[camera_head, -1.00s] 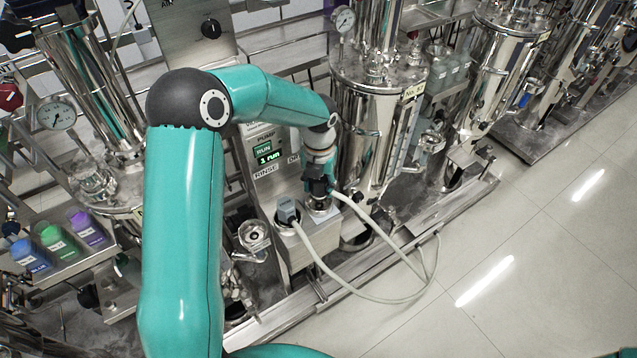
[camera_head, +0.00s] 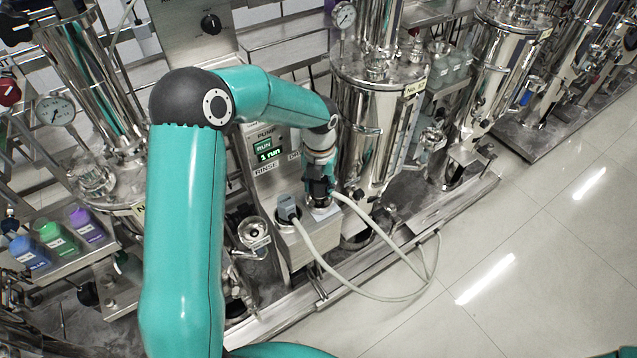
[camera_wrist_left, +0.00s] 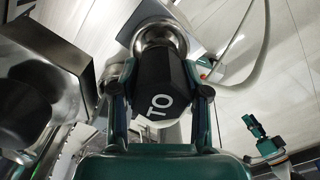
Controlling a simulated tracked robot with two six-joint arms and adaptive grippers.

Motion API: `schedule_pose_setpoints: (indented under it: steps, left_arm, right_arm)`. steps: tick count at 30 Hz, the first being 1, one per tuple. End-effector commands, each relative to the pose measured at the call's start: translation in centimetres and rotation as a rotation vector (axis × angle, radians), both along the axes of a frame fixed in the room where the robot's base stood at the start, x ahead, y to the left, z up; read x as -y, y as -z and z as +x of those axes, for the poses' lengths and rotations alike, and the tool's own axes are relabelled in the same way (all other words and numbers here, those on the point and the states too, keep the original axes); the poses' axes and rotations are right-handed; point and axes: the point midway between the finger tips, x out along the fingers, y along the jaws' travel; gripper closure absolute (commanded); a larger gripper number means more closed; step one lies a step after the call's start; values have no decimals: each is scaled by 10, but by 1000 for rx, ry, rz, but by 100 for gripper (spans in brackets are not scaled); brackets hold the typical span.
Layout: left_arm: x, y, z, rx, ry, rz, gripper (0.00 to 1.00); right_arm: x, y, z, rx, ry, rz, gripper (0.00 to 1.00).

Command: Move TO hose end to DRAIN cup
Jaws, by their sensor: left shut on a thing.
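The TO hose end (camera_wrist_left: 160,95) is a black block with white "TO" lettering. My left gripper (camera_head: 318,188) is shut on it, with a finger on each side in the left wrist view. It is at the right-hand cup (camera_head: 323,211) on the pump station, below a partly hidden label starting "DR". The cup's round metal rim (camera_wrist_left: 160,36) shows around the hose end's far part; how deep it sits is hidden. A grey hose end (camera_head: 287,208) stands in the left cup, under "RINSE".
A pale hose (camera_head: 375,297) loops from both ends over the skid's front rail. A steel vessel (camera_head: 375,120) stands close to the right of the gripper. A valve (camera_head: 254,236) is left of the cups. Bottles (camera_head: 55,237) stand far left. The floor (camera_head: 540,260) at right is clear.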

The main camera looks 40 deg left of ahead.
Motion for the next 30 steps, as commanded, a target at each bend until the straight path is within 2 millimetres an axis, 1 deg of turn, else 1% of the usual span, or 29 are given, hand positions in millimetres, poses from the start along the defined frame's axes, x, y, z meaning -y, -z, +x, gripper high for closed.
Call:
schedule_pose_setpoints:
  steps: [9,23,30]
  left_arm:
    - [0,12,0,1,0,0,100]
    - [0,13,0,1,0,0,100]
    - [0,19,0,0,0,0,100]
  right_arm:
    - [0,7,0,0,0,0,60]
    - [0,8,0,0,0,0,60]
    - [0,11,0,0,0,0,60]
